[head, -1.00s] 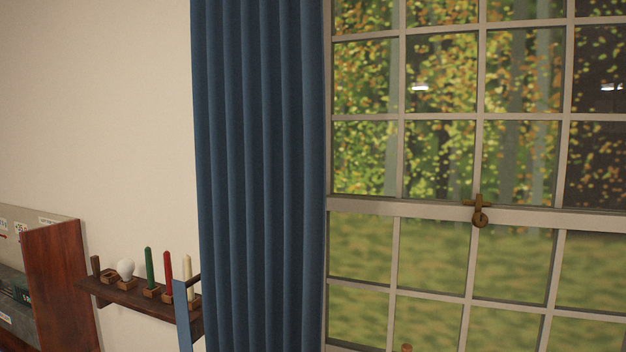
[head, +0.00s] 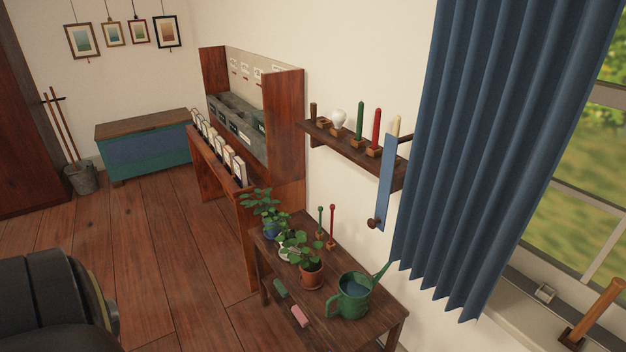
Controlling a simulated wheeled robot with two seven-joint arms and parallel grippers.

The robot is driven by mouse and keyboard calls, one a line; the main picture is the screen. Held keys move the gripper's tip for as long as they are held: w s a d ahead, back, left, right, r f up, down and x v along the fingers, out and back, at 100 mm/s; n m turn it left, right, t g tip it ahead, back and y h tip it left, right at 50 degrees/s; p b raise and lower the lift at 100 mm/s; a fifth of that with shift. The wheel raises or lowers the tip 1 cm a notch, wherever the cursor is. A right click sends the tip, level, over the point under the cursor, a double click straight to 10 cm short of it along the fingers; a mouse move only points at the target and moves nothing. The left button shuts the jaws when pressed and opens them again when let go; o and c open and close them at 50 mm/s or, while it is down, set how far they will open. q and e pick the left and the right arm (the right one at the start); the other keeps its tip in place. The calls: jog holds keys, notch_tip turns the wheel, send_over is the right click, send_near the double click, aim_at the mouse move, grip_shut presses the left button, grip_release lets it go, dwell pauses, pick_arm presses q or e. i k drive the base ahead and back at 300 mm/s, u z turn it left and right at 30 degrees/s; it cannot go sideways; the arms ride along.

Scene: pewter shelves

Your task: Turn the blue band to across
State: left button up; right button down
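The blue band (head: 385,178) is a flat strip hanging nearly upright in front of the right end of the wall shelf, just left of the blue curtain (head: 490,150). Its lower end is at a round wooden knob (head: 375,223); I cannot tell how it is fastened there. A short dark peg (head: 404,139) sticks out near its upper part. The curtain hangs loose, with the band beside it and not across it. Neither of my grippers is in view.
The wall shelf (head: 345,147) holds candles and a white bulb. Below stands a plant table (head: 385,312) with potted plants and a green watering can (head: 350,297). The windowsill (head: 500,305) is at the right. Open wooden floor (head: 165,240) lies at left.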

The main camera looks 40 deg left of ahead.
aim_at(390, 143)
jog(key=u, duration=0.95)
jog(key=k, duration=0.45)
jog(key=u, duration=1)
jog(key=i, duration=1.25)
jog(key=z, duration=0.25)
